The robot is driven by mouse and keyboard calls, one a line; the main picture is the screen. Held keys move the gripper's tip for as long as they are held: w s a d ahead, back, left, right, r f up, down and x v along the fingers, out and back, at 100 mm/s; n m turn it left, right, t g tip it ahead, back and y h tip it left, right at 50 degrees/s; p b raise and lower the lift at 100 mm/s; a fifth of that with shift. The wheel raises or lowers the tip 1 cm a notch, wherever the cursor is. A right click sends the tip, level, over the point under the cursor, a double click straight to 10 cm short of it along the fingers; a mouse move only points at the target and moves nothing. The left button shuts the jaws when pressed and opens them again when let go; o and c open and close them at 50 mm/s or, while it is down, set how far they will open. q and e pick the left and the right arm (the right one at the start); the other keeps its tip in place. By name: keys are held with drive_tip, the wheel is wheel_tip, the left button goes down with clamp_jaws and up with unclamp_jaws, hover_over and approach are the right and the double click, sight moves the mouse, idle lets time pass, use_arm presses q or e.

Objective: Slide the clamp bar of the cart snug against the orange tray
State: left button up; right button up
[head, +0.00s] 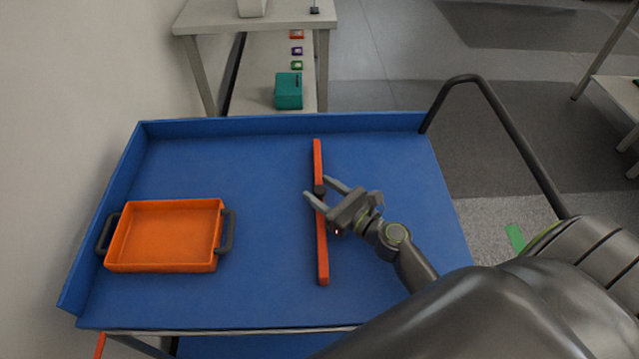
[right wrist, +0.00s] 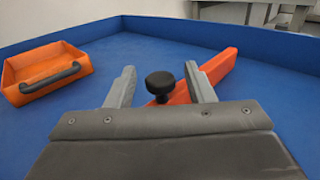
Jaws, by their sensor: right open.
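The orange tray (head: 165,238) with dark side handles sits on the left part of the blue cart top, and it also shows at the left of the right wrist view (right wrist: 42,70). The clamp bar (head: 321,245), a long red-orange strip, lies to the right of the tray with a wide gap between them. Its black knob (right wrist: 160,84) stands near the bar's middle. My right gripper (head: 320,189) is open, with its fingers on either side of the knob; whether they touch it I cannot tell. My left gripper is not in view.
The blue cart (head: 265,290) has raised rims at the back and left, and a dark push handle (head: 505,125) at the right. Its top is bare between tray and bar. A table (head: 290,18) and a teal box (head: 288,91) stand beyond.

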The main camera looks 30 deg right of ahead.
drive_tip(key=shift+w+a, duration=0.2)
drive_tip(key=shift+w, duration=0.35)
clamp_jaws()
